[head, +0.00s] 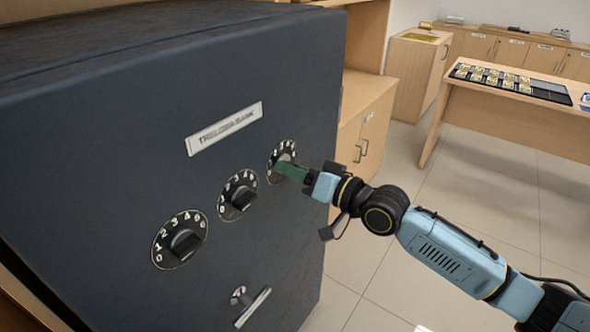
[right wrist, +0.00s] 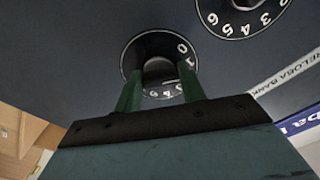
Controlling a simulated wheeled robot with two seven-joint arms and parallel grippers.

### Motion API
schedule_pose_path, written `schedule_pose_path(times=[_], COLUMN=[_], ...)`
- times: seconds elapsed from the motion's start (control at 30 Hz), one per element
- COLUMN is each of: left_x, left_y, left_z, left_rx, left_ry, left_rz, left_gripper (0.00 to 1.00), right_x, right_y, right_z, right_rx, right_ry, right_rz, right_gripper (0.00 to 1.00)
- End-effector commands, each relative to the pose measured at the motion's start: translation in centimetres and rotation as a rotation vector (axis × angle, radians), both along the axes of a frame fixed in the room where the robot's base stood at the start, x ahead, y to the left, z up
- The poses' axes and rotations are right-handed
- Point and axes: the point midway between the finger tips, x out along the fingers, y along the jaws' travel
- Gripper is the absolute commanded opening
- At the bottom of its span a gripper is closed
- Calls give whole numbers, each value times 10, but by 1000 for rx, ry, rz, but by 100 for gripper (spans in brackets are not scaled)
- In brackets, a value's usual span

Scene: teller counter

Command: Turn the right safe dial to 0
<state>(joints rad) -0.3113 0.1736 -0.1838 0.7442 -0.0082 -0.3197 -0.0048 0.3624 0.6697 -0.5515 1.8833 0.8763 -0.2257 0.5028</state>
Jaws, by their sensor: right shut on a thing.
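The right safe dial (head: 281,150) is the farthest of three round black dials with white numbers on the dark safe front. My right gripper (head: 283,167) reaches it from the right and covers part of it. In the right wrist view, the gripper's green fingers stand on both sides of this dial's knob (right wrist: 159,68) and are shut on it. The 0 and 1 show at the dial's upper right there; the knob's exact setting cannot be read. The middle dial (head: 239,195) and the left dial (head: 181,240) are untouched. My left gripper is not in view.
A nameplate (head: 224,129) sits above the dials and a metal handle (head: 252,306) below them on the safe (head: 95,130). A wooden cabinet (head: 366,125) stands just beyond the safe. A desk with a black tray (head: 552,92) is at the right. Open floor lies between.

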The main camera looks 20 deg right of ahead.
Motion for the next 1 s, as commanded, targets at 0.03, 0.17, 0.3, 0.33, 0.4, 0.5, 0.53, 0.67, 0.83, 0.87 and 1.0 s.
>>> schedule_pose_path(times=[0.03, 0.17, 0.3, 0.33, 0.4, 0.5, 0.53, 0.67, 0.83, 0.87, 1.0], left_x=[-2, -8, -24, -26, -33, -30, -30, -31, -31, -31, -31], left_y=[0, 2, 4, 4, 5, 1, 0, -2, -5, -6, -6], left_z=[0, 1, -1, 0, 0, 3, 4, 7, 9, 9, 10], left_rx=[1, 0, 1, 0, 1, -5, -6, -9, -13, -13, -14], left_ry=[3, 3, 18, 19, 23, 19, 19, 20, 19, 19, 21], left_rz=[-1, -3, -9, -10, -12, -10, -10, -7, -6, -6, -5], left_gripper=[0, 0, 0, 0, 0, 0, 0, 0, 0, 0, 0], right_x=[0, 0, 0, 0, 0, 1, 1, 1, 1, 1, 1], right_y=[0, 0, 0, -1, -1, -1, -1, -1, -1, -1, -1], right_z=[-1, -1, -1, -1, -1, -2, -1, -2, -2, -3, -3], right_rx=[-39, -136, -233, -253, -296, -350, -366, -419, -464, -469, -486], right_ry=[-26, -102, -177, -192, -226, -268, -281, -324, -358, -363, -375], right_rz=[1, 1, 1, 0, 1, 1, 1, 1, 1, 1, 1], right_gripper=[17, 17, 17, 17, 17, 17, 17, 17, 17, 17, 17])
